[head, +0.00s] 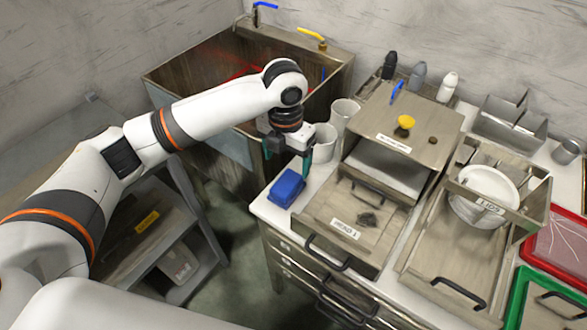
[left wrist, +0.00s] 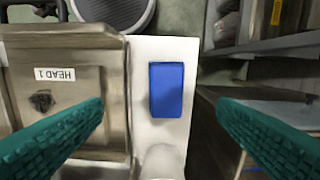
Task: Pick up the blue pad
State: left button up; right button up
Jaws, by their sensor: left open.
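The blue pad (head: 287,187) is a small rectangular block lying on the white counter top (head: 263,207), near its left edge and beside the HEAD 1 tray. It also shows in the left wrist view (left wrist: 167,89), flat on the white strip between the two fingers. My left gripper (head: 288,152) is above and behind the pad in the head view, pointing down, apart from it. In the left wrist view its green fingers (left wrist: 160,122) are spread wide with nothing between them at their level. My right gripper is not in view.
The metal HEAD 1 tray (head: 345,229) sits close to the pad's right. White cups (head: 325,143) stand just behind my left gripper. A sink (head: 210,65) is at the back left. The counter drops off to the floor left of the pad.

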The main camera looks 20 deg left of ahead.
pick_arm(q)
jog(key=shift+w+a+f, duration=0.1)
jog(key=shift+w+f, duration=0.35)
jog(key=shift+f, duration=0.15)
send_over(287, 182)
jog(key=s, duration=0.1)
jog(key=f, duration=0.4)
jog(key=shift+s+d+f+p, duration=0.1)
jog(key=shift+d+f+p, duration=0.1)
jog(key=shift+f+p, duration=0.2)
jog(key=shift+w+f, duration=0.2)
jog(key=shift+f, duration=0.35)
jog(key=f, duration=0.2)
jog(key=f+p, duration=0.1)
jog(key=shift+w+a+f, duration=0.25)
jog(key=shift+w, duration=0.05)
jog(key=shift+f, duration=0.5)
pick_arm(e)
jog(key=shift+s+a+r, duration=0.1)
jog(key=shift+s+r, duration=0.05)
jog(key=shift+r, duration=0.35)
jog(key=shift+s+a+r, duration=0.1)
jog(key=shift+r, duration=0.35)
